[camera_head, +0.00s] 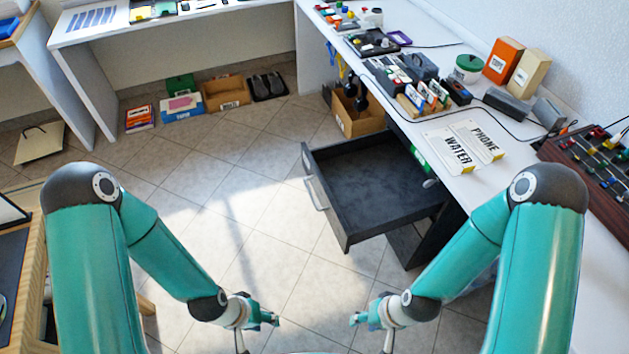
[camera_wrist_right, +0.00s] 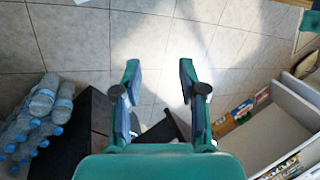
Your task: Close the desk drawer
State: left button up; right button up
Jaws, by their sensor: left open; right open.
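The desk drawer (camera_head: 372,183) is dark inside and stands pulled out from under the white desk on the right in the head view. Its front panel (camera_head: 318,192) faces left and carries a pale bar handle (camera_head: 316,194). Something green and white lies at its back right corner. My left gripper (camera_head: 276,320) is low, left of the drawer and apart from it. My right gripper (camera_head: 355,319) is low, nearer to me than the drawer, touching nothing. In the right wrist view its two fingers (camera_wrist_right: 156,85) are spread with nothing between them.
The white desktop (camera_head: 480,188) holds signs, boxes and cables. A cardboard box (camera_head: 357,118) stands on the floor beyond the drawer. Bottles (camera_wrist_right: 40,115) lie at the left in the right wrist view. The tiled floor (camera_head: 220,190) left of the drawer is clear.

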aim_at(368, 186)
jog(key=u, duration=0.3)
jog(key=i, duration=0.4)
jog(key=z, duration=1.05)
jog(key=k, duration=0.5)
jog(key=z, duration=0.3)
jog(key=i, duration=0.5)
jog(key=u, duration=0.1)
